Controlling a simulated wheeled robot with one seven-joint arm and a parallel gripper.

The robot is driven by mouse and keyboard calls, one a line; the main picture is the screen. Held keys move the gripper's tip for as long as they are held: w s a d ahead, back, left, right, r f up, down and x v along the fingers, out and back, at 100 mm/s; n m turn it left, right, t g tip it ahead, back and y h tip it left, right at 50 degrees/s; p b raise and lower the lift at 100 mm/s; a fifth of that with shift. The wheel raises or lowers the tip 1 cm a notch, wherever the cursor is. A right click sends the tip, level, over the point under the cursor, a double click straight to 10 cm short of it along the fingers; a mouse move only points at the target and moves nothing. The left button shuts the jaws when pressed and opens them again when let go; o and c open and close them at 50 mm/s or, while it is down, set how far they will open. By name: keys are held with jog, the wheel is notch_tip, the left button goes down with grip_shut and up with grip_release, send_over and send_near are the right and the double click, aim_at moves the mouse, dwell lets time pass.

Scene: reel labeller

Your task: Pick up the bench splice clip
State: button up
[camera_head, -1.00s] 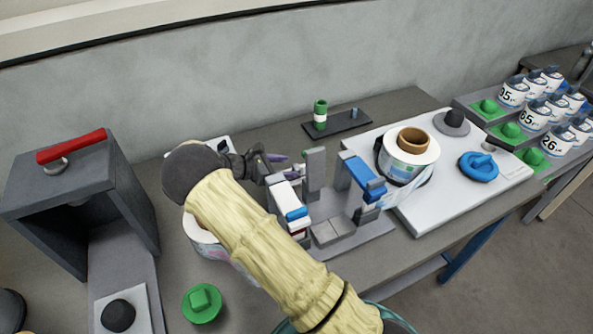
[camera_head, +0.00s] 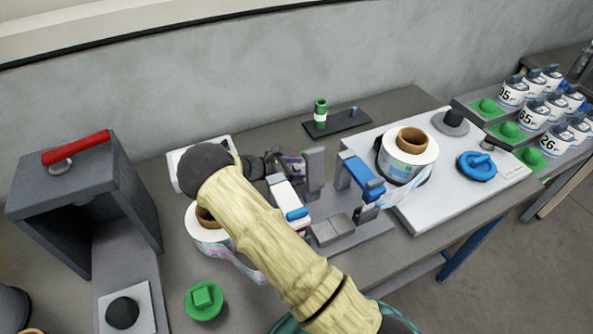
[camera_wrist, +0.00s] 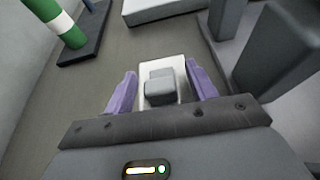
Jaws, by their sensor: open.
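The likely bench splice clip, a small grey block on a white base (camera_wrist: 160,86), lies between my fingers in the wrist view. My gripper (camera_wrist: 160,74) is open, with a purple finger on each side of it. I cannot tell whether either finger touches it. In the head view my gripper (camera_head: 291,164) is low over the bench, behind the grey and blue fixture, and the clip cannot be made out there.
A grey upright post (camera_head: 315,172) stands close to the right of my gripper. A green and white cylinder (camera_head: 320,115) stands on a dark plate (camera_head: 350,122) behind. A label reel (camera_head: 203,235) lies below my arm; another reel (camera_head: 408,155) sits on a white board (camera_head: 425,212).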

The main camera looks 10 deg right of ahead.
dwell(0.3)
jog(key=c, duration=1)
jog(key=shift+r, duration=0.15)
jog(key=shift+c, duration=0.2)
notch_tip(320, 180, up, 10)
jog(key=shift+f+b, duration=0.1)
jog(key=shift+b, duration=0.5)
